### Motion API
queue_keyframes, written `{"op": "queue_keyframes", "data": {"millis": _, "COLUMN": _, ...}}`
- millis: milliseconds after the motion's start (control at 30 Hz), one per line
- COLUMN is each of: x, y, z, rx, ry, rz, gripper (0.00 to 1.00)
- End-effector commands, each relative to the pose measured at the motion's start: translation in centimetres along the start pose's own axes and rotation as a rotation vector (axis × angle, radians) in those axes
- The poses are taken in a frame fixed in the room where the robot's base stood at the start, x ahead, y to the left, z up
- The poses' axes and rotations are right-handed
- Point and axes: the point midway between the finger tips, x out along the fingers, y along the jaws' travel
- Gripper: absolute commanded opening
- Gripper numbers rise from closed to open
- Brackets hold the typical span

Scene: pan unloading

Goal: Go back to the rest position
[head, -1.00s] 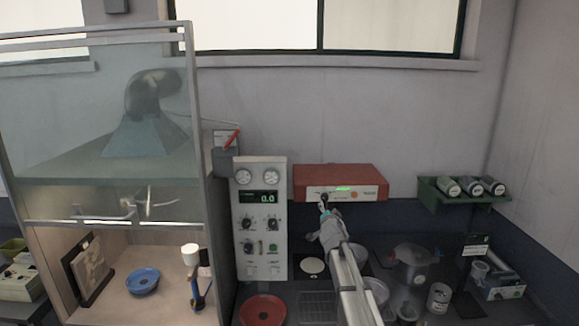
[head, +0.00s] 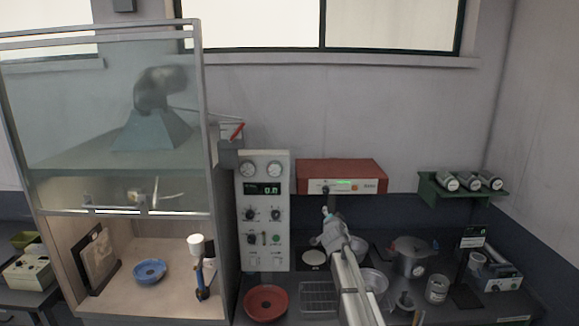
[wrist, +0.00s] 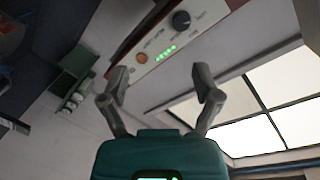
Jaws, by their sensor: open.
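My gripper (head: 327,213) is at the end of my arm, raised above the bench in front of the red-topped instrument. In the wrist view my gripper (wrist: 160,88) has its two fingers spread wide with nothing between them. The front panel of the red-topped instrument (wrist: 165,50) shows beyond the fingertips. A blue pan (head: 150,271) sits inside the hood at the left. A red pan (head: 266,303) sits on the bench left of my arm.
The red-topped instrument (head: 341,175) stands behind my gripper. The grey control panel (head: 263,210) is to its left. A metal pot (head: 409,258), a wire rack (head: 318,297) and jars crowd the bench. A green shelf (head: 463,190) with bottles hangs at the right.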

Motion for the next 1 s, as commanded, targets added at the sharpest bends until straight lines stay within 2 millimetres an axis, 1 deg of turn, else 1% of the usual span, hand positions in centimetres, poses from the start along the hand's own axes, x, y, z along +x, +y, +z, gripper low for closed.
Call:
{"op": "queue_keyframes", "data": {"millis": 267, "x": -2.4, "y": 4.2, "z": 1.4, "rx": -0.064, "ry": -0.031, "rz": 0.125, "gripper": 0.81}}
{"op": "queue_keyframes", "data": {"millis": 367, "x": -3.7, "y": 6.1, "z": 2.3, "rx": -0.097, "ry": -0.057, "rz": 0.185, "gripper": 0.81}}
{"op": "queue_keyframes", "data": {"millis": 467, "x": -5.5, "y": 8.5, "z": 3.6, "rx": -0.141, "ry": -0.100, "rz": 0.259, "gripper": 0.81}}
{"op": "queue_keyframes", "data": {"millis": 567, "x": -8.1, "y": 11.6, "z": 5.5, "rx": -0.198, "ry": -0.172, "rz": 0.350, "gripper": 0.81}}
{"op": "queue_keyframes", "data": {"millis": 600, "x": -9.3, "y": 12.9, "z": 6.4, "rx": -0.224, "ry": -0.210, "rz": 0.388, "gripper": 0.81}}
{"op": "queue_keyframes", "data": {"millis": 667, "x": -11.2, "y": 14.8, "z": 7.8, "rx": -0.262, "ry": -0.273, "rz": 0.440, "gripper": 0.81}}
{"op": "queue_keyframes", "data": {"millis": 700, "x": -12.5, "y": 15.9, "z": 8.7, "rx": -0.288, "ry": -0.318, "rz": 0.472, "gripper": 0.81}}
{"op": "queue_keyframes", "data": {"millis": 767, "x": -14.5, "y": 17.6, "z": 10.1, "rx": -0.326, "ry": -0.392, "rz": 0.514, "gripper": 0.81}}
{"op": "queue_keyframes", "data": {"millis": 800, "x": -15.9, "y": 18.6, "z": 11.1, "rx": -0.351, "ry": -0.444, "rz": 0.539, "gripper": 0.81}}
{"op": "queue_keyframes", "data": {"millis": 867, "x": -18.1, "y": 20.1, "z": 12.5, "rx": -0.389, "ry": -0.527, "rz": 0.568, "gripper": 0.81}}
{"op": "queue_keyframes", "data": {"millis": 900, "x": -19.6, "y": 21.0, "z": 13.5, "rx": -0.412, "ry": -0.585, "rz": 0.585, "gripper": 0.81}}
{"op": "queue_keyframes", "data": {"millis": 967, "x": -21.8, "y": 22.3, "z": 15.0, "rx": -0.449, "ry": -0.676, "rz": 0.603, "gripper": 0.81}}
{"op": "queue_keyframes", "data": {"millis": 1000, "x": -23.4, "y": 23.0, "z": 16.0, "rx": -0.471, "ry": -0.739, "rz": 0.610, "gripper": 0.81}}
